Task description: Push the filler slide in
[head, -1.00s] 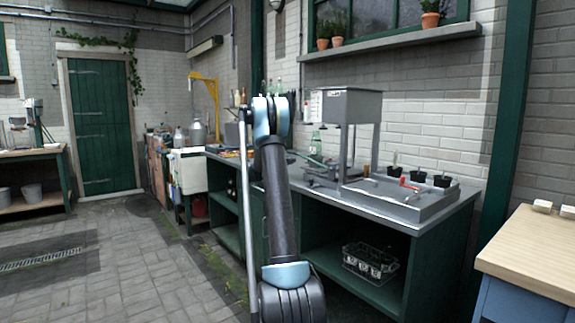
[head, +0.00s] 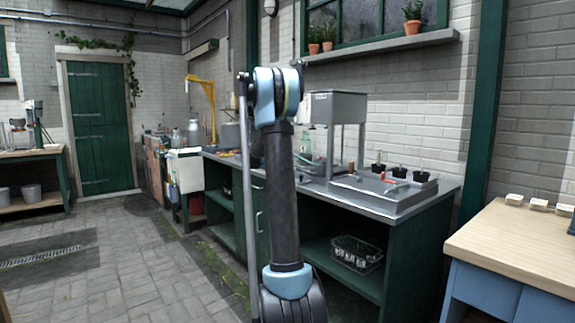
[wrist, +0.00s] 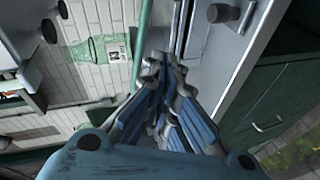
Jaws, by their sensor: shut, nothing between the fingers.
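The filler is a grey metal hopper (head: 335,108) on legs, standing on the grey counter behind my arm in the head view. I cannot make out its slide there. In the wrist view my gripper (wrist: 160,68) is shut and empty, its fingertips beside a long green bar (wrist: 142,48). A dark knob on a short rod (wrist: 222,13) shows at the top, in front of a pale grey metal surface; I cannot tell if it belongs to the slide. My gripper is apart from this knob. In the head view my arm hides the gripper.
A grey tray (head: 362,205) with several black pots and a red handle lies right of the filler. A green bottle (wrist: 105,47) shows in the wrist view. A wire crate (head: 355,253) sits on the lower shelf. A wooden-topped table (head: 510,245) stands at right. The paved floor at left is clear.

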